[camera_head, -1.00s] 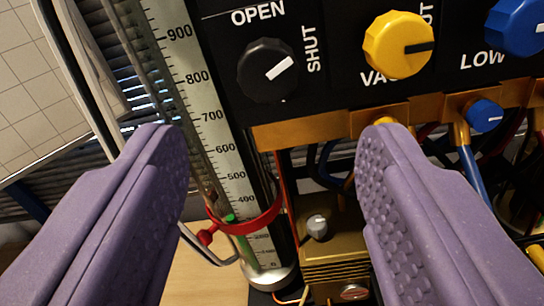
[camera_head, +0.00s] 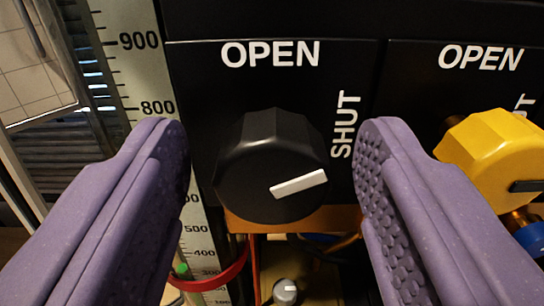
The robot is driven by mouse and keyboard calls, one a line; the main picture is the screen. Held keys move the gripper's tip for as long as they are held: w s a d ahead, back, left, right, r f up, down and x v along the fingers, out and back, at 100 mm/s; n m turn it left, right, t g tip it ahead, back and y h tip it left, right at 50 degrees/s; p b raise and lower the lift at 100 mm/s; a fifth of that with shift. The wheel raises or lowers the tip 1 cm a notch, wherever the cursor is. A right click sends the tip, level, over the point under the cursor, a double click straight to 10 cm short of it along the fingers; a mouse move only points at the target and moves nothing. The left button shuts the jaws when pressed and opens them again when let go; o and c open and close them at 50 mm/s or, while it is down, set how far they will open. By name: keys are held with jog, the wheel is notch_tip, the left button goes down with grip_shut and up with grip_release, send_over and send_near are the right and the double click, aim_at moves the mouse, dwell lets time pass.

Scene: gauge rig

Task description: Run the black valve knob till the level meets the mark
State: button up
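The black valve knob (camera_head: 262,150) sits on the black panel between my gripper's fingers, a little beyond their tips. Its white pointer line is close to level, tilting up to the right, below the word SHUT. My gripper (camera_head: 272,150) is open, with a purple finger on each side of the knob and a gap to it. The level gauge (camera_head: 140,60) with its printed scale stands left of the panel. A red ring (camera_head: 225,278), which may be the mark, is around its lower part. A green spot (camera_head: 182,269) shows beside the ring. The left finger hides part of the scale.
A yellow knob (camera_head: 490,155) sits close to the right finger, partly behind it. A small grey knob (camera_head: 286,291) is below the black one. Part of a blue knob (camera_head: 533,238) shows at the right edge. The panel's brass lower edge runs under the black knob.

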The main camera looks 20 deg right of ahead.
jog(key=c, duration=0.9)
jog(key=m+b, duration=0.1)
jog(key=b, duration=0.2)
jog(key=shift+f+m+b, duration=0.3)
jog(key=shift+f+m, duration=0.05)
jog(key=shift+m, duration=0.05)
jog(key=shift+d+m+b, duration=0.1)
jog(key=shift+m+b, duration=0.5)
jog(key=shift+b, duration=0.25)
jog(key=shift+m+b, duration=0.9)
jog(key=shift+b, duration=0.25)
jog(key=shift+r+m, duration=0.3)
jog(key=o, duration=1)
